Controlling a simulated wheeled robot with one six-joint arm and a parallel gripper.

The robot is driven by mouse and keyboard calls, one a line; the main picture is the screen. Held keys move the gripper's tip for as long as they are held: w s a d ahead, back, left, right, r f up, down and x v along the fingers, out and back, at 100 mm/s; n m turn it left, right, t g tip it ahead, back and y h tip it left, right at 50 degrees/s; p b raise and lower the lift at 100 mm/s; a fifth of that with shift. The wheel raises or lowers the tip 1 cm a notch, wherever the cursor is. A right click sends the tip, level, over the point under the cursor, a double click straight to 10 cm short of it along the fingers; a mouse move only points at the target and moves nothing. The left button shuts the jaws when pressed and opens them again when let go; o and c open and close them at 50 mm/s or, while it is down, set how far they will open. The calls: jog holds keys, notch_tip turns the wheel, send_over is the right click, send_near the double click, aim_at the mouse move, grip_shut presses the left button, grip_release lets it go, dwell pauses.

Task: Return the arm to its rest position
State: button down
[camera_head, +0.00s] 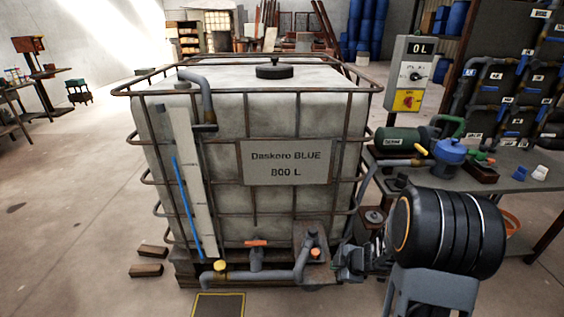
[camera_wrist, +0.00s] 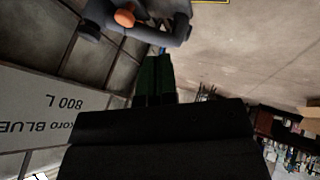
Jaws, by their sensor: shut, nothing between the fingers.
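My gripper (camera_wrist: 156,66) shows in the wrist view as two dark green fingers side by side, closed together and empty. Beyond the fingertips are grey pipework and an orange handle (camera_wrist: 124,18); I cannot tell the exact gap. In the head view my arm (camera_head: 445,232) is at the lower right, its thick black joint in front of the bench. The arm's end reaches left toward the foot of the caged tank (camera_head: 200,130), near the outlet pipe (camera_head: 288,274). The gripper is hard to make out there.
The tank's sign (camera_head: 286,163) reads "Daskoro BLUE 800 L". A workbench (camera_head: 520,170) with a green motor (camera_head: 398,140) and a blue pump (camera_head: 450,151) stands right. A switch box (camera_head: 409,75) stands behind it. The left floor is mostly open.

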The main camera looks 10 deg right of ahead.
jog(key=d+m+h, duration=0.5)
jog(key=d, duration=0.2)
jog(key=s+d+r+m+g+h+p, duration=0.25)
jog(key=s+r+m, duration=0.2)
jog(key=r, duration=0.25)
jog(key=s+a+r+m+y+p, duration=0.2)
jog(key=s+a+r+p, duration=0.2)
jog(key=a+r, duration=0.4)
jog(key=s+a+r+m+y+p, duration=0.2)
jog(key=s+a+r+m+p, duration=0.1)
jog(key=a+r, duration=0.6)
notch_tip(320, 180, up, 5)
jog(key=shift+s+a+f+m+p, duration=0.2)
jog(key=shift+s+a+m+p, duration=0.15)
jog(key=shift+s+p, duration=0.4)
jog(key=c, duration=1.8)
grip_release()
jog(key=shift+d, duration=0.1)
